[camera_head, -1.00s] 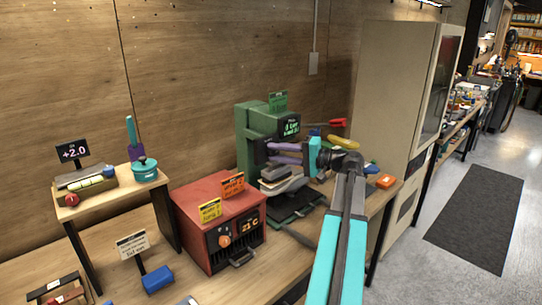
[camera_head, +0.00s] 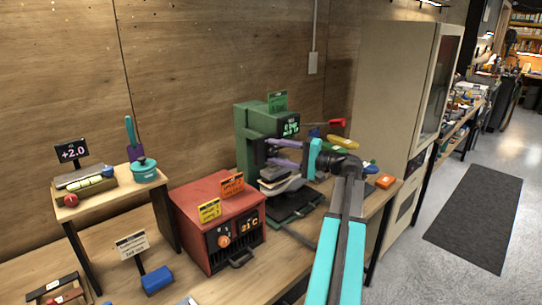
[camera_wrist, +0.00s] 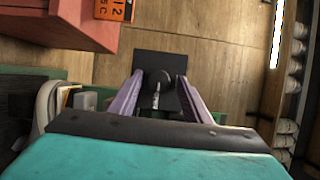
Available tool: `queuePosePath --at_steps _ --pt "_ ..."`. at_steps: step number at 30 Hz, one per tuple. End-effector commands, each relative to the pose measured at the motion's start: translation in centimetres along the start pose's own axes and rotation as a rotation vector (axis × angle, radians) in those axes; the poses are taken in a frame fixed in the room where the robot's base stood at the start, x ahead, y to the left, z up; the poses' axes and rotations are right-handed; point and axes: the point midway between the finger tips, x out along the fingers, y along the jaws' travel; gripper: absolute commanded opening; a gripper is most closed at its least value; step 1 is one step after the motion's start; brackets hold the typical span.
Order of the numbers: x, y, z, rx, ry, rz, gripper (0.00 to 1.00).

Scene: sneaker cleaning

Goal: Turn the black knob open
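The black knob (camera_wrist: 157,79) has a pale pointer line and sits on a dark square plate in the wrist view. My gripper (camera_wrist: 158,82) has two purple fingers, one on each side of the knob with visible gaps. It looks open and empty. In the head view my gripper (camera_head: 272,152) reaches left to the front of the green machine (camera_head: 252,130). The knob cannot be made out clearly there beside the fingertips. The machine carries a lit display (camera_head: 291,128) with green text too small to read.
A red box oven (camera_head: 205,218) with an orange knob stands left of the machine. A grey shoe-like object (camera_head: 284,184) lies below my gripper. A tall beige cabinet (camera_head: 385,90) stands behind.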

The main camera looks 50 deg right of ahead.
Motion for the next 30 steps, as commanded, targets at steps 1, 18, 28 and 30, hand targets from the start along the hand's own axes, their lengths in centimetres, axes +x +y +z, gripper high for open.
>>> queuePosePath --at_steps 1,18,28,30 --pt "0.0 0.1 0.0 0.000 0.000 0.001 0.44" --pt "-2.8 0.3 0.0 -0.002 0.001 0.003 0.44" --pt "-7.9 0.3 -0.1 0.000 0.001 0.002 0.44" --pt "-9.0 0.3 -0.1 0.000 0.002 0.001 0.44"
